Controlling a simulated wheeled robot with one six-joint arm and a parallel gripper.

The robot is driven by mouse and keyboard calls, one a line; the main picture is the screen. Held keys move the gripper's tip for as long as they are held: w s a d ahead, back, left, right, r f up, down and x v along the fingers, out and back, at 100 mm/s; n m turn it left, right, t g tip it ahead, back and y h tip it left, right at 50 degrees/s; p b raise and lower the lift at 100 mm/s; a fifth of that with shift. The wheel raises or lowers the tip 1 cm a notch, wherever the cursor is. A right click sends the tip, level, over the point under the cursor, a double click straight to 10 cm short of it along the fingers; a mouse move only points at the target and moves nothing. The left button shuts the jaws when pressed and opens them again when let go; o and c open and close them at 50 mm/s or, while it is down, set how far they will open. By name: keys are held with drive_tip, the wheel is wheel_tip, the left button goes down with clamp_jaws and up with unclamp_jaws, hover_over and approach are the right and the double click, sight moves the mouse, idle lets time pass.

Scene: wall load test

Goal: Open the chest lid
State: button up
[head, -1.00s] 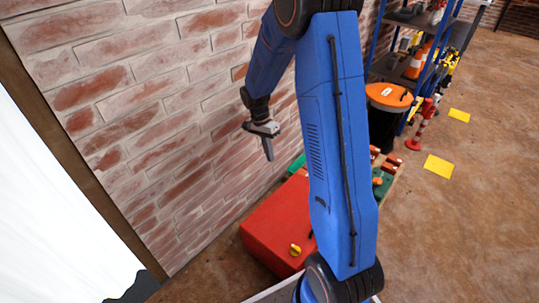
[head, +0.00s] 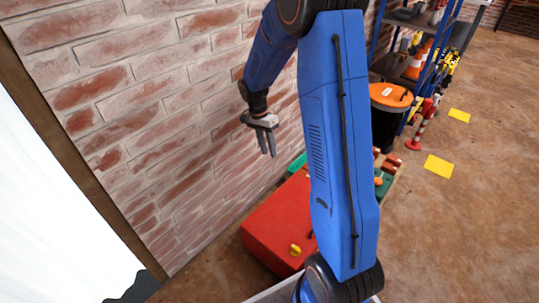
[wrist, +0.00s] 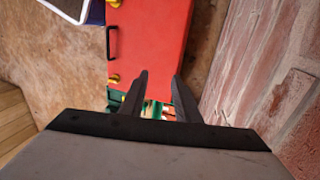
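The red chest (head: 275,225) stands on the floor against the brick wall, its lid down. A yellow latch (head: 295,250) shows on its front; part of the chest is hidden behind my arm. In the wrist view the chest (wrist: 155,35) shows a black handle (wrist: 111,42) and yellow latches (wrist: 113,79) along its left side. My gripper (head: 268,154) is empty and above the chest, near the wall, not touching it. In the wrist view its two fingers (wrist: 161,76) stand apart.
The brick wall (head: 150,110) runs close along the chest. Green items (wrist: 123,100) lie at the chest's far end. An orange-lidded bin (head: 390,97), a blue shelf rack (head: 425,75) and a red-white post (head: 421,125) stand beyond.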

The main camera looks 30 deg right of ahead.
drive_tip(key=v, duration=1.4)
drive_tip(key=shift+w+r, duration=0.15)
drive_tip(key=shift+r, duration=0.2)
